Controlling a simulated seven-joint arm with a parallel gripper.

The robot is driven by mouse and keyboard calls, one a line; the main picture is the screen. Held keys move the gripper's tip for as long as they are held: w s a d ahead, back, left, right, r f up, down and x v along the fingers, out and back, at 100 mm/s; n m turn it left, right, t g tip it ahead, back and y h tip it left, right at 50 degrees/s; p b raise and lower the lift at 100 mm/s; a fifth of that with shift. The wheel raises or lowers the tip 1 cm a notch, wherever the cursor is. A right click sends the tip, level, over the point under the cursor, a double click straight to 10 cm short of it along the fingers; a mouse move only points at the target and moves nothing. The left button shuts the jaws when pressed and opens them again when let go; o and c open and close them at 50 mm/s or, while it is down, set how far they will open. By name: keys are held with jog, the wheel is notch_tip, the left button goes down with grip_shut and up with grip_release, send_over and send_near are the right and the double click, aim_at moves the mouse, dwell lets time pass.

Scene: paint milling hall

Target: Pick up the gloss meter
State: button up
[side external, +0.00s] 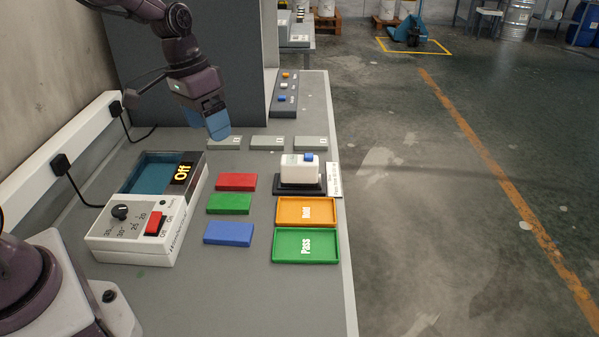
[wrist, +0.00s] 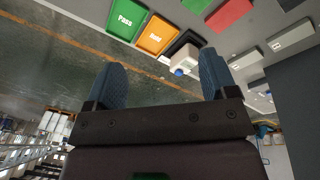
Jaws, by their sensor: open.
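The gloss meter (side external: 297,170) appears to be the small white block with a blue button on top. It sits on a black base (side external: 312,191) near the right edge of the bench. In the wrist view the white meter (wrist: 184,59) shows beyond and between my fingers, with its black base behind it. My gripper (side external: 216,130) is open and empty, with blue fingers, above the bench to the left of and behind the meter. It also shows in the wrist view (wrist: 160,78), its two fingers wide apart.
An orange tray (side external: 306,225) and a green "Pass" tray (side external: 305,260) lie in front of the meter. Red (side external: 236,182), green (side external: 229,204) and blue (side external: 228,233) blocks lie to its left. A heater-like box (side external: 135,243) reads "Off". Grey blocks (side external: 267,143) lie behind.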

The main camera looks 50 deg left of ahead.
jog(key=w+a+f+m+t+h, duration=0.1)
jog(key=w+a+f+m+h, duration=0.25)
jog(key=w+f, duration=0.65)
jog(key=m+t, duration=0.2)
jog(key=m, duration=0.3)
send_near(298, 159)
jog(key=shift+y, duration=0.25)
jog(key=x, duration=0.5)
jog(key=shift+s+d+f, duration=0.15)
jog(key=shift+s+d, duration=0.05)
jog(key=shift+s, duration=0.05)
jog(key=shift+w+x, duration=0.15)
jog(key=shift+x, duration=1.25)
jog(key=shift+w+x, duration=0.15)
jog(key=shift+x, duration=1.25)
jog(key=c, duration=1.3)
